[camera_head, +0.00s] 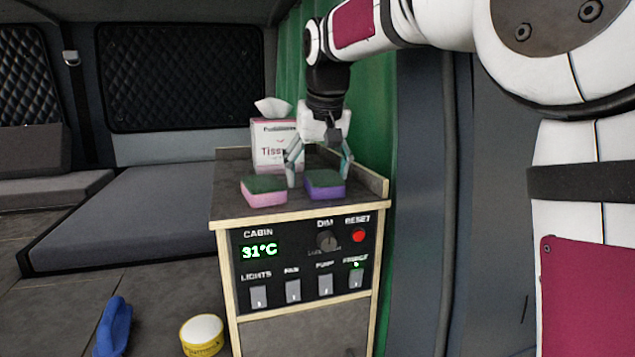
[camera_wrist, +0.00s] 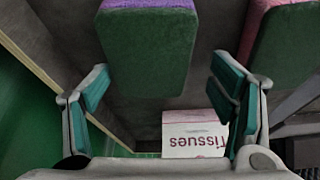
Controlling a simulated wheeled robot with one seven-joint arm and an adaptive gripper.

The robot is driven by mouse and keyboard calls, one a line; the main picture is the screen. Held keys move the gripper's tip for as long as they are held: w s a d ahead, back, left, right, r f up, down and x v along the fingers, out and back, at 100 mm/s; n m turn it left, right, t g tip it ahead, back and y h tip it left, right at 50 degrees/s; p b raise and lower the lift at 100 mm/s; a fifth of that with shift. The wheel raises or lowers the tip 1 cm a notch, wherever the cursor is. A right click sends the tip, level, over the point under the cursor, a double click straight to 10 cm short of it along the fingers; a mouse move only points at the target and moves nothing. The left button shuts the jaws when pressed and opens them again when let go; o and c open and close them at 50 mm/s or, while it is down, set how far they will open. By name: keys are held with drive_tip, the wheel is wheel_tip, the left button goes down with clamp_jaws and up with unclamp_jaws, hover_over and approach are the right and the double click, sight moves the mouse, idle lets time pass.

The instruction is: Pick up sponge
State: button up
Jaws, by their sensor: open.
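Two sponges with green tops sit on the cabinet top. The purple sponge (camera_head: 324,190) is on the right in the head view, and the pink sponge (camera_head: 264,193) is on the left. My gripper (camera_head: 318,172) points down, open and empty, just behind the purple sponge. In the head view its left finger comes down between the two sponges. In the wrist view the purple sponge (camera_wrist: 147,50) lies ahead at top centre, lined up with the gap between my fingers (camera_wrist: 160,78). The pink sponge (camera_wrist: 288,40) is at upper right there, outside the fingers.
A tissue box (camera_head: 270,150) stands behind the sponges, close to my gripper; it also shows in the wrist view (camera_wrist: 194,133). The cabinet (camera_head: 222,212) has a low raised edge on its right, near a green curtain (camera_head: 370,115). Its front carries switches and a knob.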

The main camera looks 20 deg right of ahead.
drive_tip(key=shift+s+d, duration=0.1)
drive_tip(key=shift+d, duration=0.1)
drive_tip(key=shift+a+f, duration=0.1)
drive_tip(key=shift+f, duration=0.05)
idle(0.3)
drive_tip(key=c, duration=0.8)
